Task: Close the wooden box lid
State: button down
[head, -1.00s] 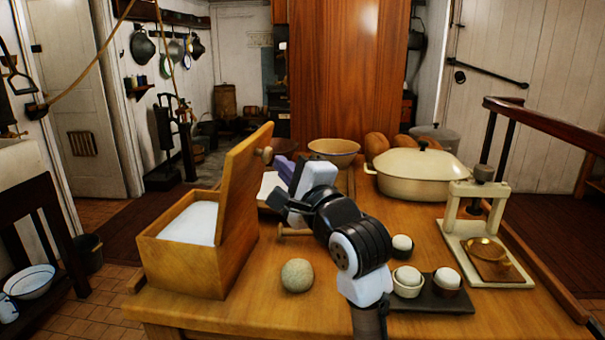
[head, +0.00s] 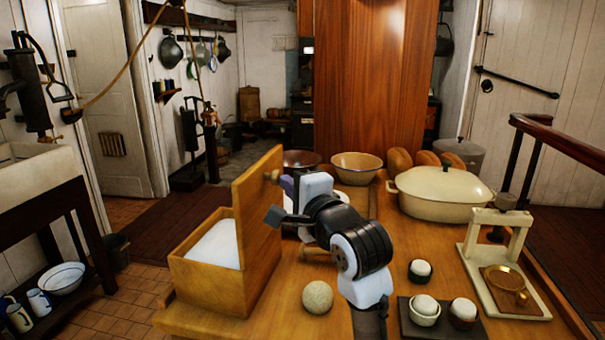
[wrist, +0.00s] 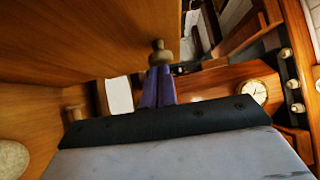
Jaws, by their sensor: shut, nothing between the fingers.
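The wooden box (head: 207,285) stands at the left end of the table with white contents showing inside. Its lid (head: 257,215) is raised and stands nearly upright, leaning slightly left over the opening. A small knob (head: 272,176) sticks out of the lid's right face near the top. My gripper (head: 287,186) is at the right, outer side of the lid. In the wrist view its purple fingers (wrist: 158,86) are together and empty, with their tips close by the lid knob (wrist: 160,52). I cannot tell whether they touch it.
A round ball (head: 317,298) lies right of the box. Bowls (head: 357,167), a cream casserole (head: 443,194), egg cups on a dark tray (head: 440,328) and a cream press (head: 500,262) stand farther right.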

aim_at(264, 171)
jog(key=a+p, duration=0.1)
jog(key=a+r+n+g+p, duration=0.1)
jog(key=p, duration=0.1)
jog(key=w+a+r+n+p, duration=0.1)
jog(key=shift+w+a+r+g+h, duration=0.1)
jog(key=shift+a+g+h, duration=0.25)
jog(key=shift+g+h, duration=0.05)
jog(key=w+a+f+p, duration=0.2)
jog(key=a+f+p, duration=0.1)
jog(key=a+f, duration=0.2)
jog(key=w+a+f+n+h+p, duration=0.1)
jog(key=w+a+f+p, duration=0.2)
jog(key=a, duration=0.7)
jog(key=shift+w+a+f+g+p, duration=0.25)
jog(key=shift+w+f+g+p, duration=0.15)
jog(key=shift+f, duration=0.45)
jog(key=shift+s, duration=0.2)
